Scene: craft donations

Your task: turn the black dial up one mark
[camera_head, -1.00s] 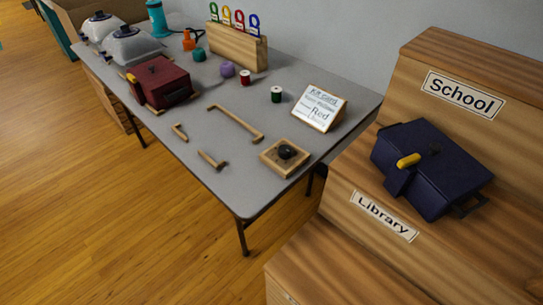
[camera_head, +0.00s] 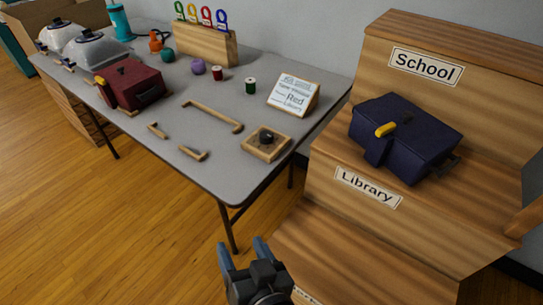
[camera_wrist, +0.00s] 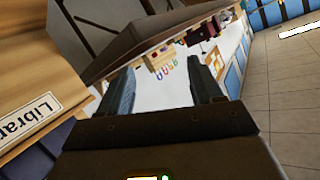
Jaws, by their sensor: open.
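The black dial (camera_head: 266,136) sits on a small square wooden base (camera_head: 256,152) near the right front corner of the grey table (camera_head: 200,105). My gripper (camera_head: 243,249) is at the bottom of the head view, in front of the table's near edge and apart from the dial. Its two blue-grey fingers are spread and empty. In the wrist view the open fingers (camera_wrist: 160,88) frame a far, tilted view of the room. I cannot make out the dial there. The marks around the dial are too small to read.
A stepped shelf labelled School and Library (camera_head: 365,187) rises at the right, holding a navy case (camera_head: 405,135). A maroon case (camera_head: 132,84) is farther left.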

